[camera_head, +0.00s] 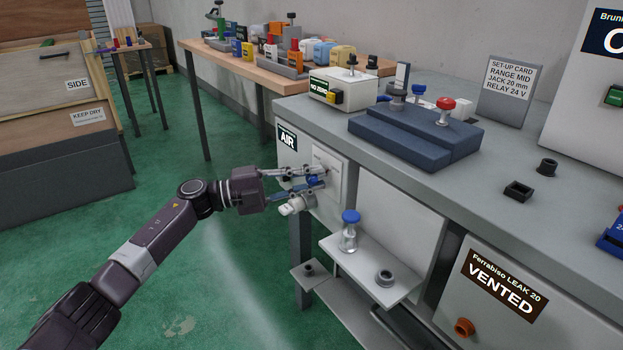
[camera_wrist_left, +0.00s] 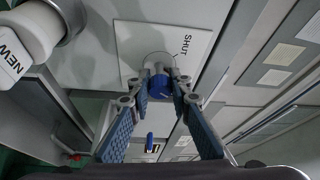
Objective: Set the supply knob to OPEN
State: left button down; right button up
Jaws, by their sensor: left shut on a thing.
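The supply knob (camera_wrist_left: 160,86) is blue and sits on a pale round base on a light plate (camera_wrist_left: 135,40) marked SHUT. In the head view the knob (camera_head: 313,181) is on the AIR panel (camera_head: 327,160) at the bench's left end, partly hidden by my fingers. My left gripper (camera_wrist_left: 160,84) is shut on the knob, with one finger on each side. In the head view my left gripper (camera_head: 314,178) reaches the panel from the left. The word OPEN is not visible to me on the plate, and I cannot tell exactly where the knob points. My right gripper is not in view.
A white cylinder marked NEW (camera_wrist_left: 35,35) is close beside the knob. The bench top (camera_head: 470,150) is above. Green floor is free to the left.

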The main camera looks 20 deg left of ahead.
pick_arm(q)
jog(key=shift+m, duration=0.6)
jog(key=shift+m+y, duration=0.3)
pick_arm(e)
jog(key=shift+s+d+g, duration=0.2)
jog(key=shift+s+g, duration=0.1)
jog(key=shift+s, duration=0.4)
pick_arm(q)
jog(key=shift+f, duration=0.1)
jog(key=c, duration=1.8)
grip_release()
jog(key=shift+o, duration=0.2)
jog(key=shift+a, duration=0.1)
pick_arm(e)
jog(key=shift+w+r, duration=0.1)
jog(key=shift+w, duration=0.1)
pick_arm(q)
jog(key=v, duration=1.2)
jog(key=shift+r+g, duration=0.2)
jog(key=shift+g, duration=0.1)
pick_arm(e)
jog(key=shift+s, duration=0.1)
pick_arm(q)
jog(key=shift+w, duration=0.15)
